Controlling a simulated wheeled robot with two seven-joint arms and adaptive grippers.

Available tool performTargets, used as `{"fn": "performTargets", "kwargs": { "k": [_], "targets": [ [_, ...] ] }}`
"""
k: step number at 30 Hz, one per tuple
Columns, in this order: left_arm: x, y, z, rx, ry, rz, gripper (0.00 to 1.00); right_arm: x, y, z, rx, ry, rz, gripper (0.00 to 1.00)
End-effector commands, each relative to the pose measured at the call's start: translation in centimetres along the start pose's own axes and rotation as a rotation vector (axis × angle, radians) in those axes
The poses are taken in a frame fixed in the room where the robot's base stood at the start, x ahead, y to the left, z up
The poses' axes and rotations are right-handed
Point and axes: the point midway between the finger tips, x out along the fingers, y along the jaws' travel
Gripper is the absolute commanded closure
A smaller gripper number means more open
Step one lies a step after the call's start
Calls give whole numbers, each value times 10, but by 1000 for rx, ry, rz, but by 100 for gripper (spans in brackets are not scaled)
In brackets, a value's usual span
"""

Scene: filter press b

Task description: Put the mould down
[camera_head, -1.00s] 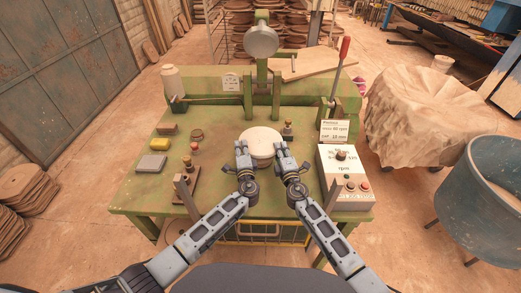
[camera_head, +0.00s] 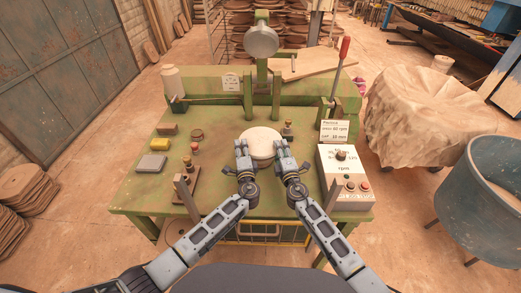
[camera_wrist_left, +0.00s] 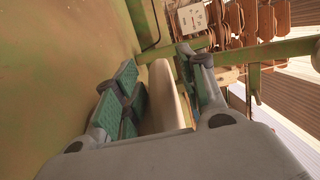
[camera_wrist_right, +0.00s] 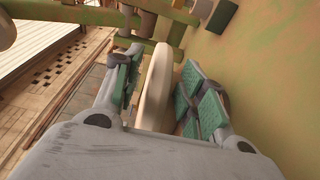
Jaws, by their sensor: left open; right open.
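The mould (camera_head: 262,141) is a round, cream-white disc on the green bench (camera_head: 226,190), in front of the press uprights. It looks level; whether its underside touches the bench is hidden. My left gripper (camera_head: 243,153) is at its front left edge and my right gripper (camera_head: 284,153) at its front right edge. In the left wrist view the mould's rim (camera_wrist_left: 160,95) lies between the open green-padded fingers. In the right wrist view the rim (camera_wrist_right: 156,85) also lies between open fingers, with gaps visible on its sides.
The control box (camera_head: 346,178) stands to the right, with a red-handled lever (camera_head: 345,48) behind it. The round press head (camera_head: 261,41) is above and behind the mould. A grey block (camera_head: 151,163), a yellow block (camera_head: 167,129) and small posts sit on the left of the bench.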

Motion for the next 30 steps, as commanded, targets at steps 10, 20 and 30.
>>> {"fn": "performTargets", "kwargs": {
  "k": [10, 20, 30],
  "targets": [
    [-35, 2, 0, -1, 1, 3, 59, 0, 0, 0, 0, 0, 0, 59],
    [-74, 1, 0, -1, 2, 2, 59, 0, 0, 0, 0, 0, 0, 59],
    [-106, 1, 0, -1, 1, 2, 59, 0, 0, 0, 0, 0, 0, 59]
  ]
}}
